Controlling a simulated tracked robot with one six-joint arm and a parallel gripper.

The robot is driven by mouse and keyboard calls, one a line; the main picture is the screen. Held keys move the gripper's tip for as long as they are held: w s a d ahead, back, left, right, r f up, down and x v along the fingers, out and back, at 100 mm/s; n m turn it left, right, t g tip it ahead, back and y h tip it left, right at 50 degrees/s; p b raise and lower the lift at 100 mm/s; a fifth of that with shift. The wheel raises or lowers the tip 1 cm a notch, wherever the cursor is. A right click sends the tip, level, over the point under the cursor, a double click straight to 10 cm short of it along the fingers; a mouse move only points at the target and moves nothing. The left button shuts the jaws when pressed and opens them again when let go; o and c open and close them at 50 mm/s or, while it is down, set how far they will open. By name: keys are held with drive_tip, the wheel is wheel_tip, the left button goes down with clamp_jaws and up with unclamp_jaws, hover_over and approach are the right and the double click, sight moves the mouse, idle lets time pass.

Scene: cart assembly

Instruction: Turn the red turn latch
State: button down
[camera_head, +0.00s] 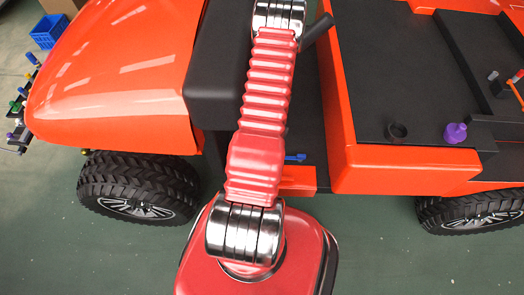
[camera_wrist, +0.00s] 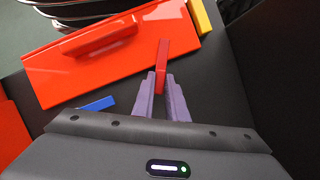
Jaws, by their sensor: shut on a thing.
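The red turn latch (camera_wrist: 163,58) is a narrow red bar that stands up between the two purple fingers of my gripper (camera_wrist: 161,82) in the wrist view. The fingers are shut on its lower end, and its upper part sticks out past the fingertips. The latch's foot is hidden by the fingers. In the head view my own red arm covers the middle, and I cannot make out the gripper or the latch there.
Left of the latch lies an orange-red panel (camera_wrist: 60,75) with a raised red handle (camera_wrist: 98,36). A yellow piece (camera_wrist: 200,17) sits at its far corner. A blue piece (camera_wrist: 97,104) is close to the left finger. The orange cart (camera_head: 405,178) carries a purple part (camera_head: 455,133) and a black ring (camera_head: 397,132).

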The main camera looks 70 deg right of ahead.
drive_tip(key=shift+w+d, duration=0.15)
drive_tip(key=shift+w, duration=0.05)
drive_tip(key=c, duration=1.8)
unclamp_jaws()
drive_tip(key=shift+s, duration=0.15)
drive_tip(key=shift+o, duration=0.2)
drive_tip(key=shift+m, duration=0.3)
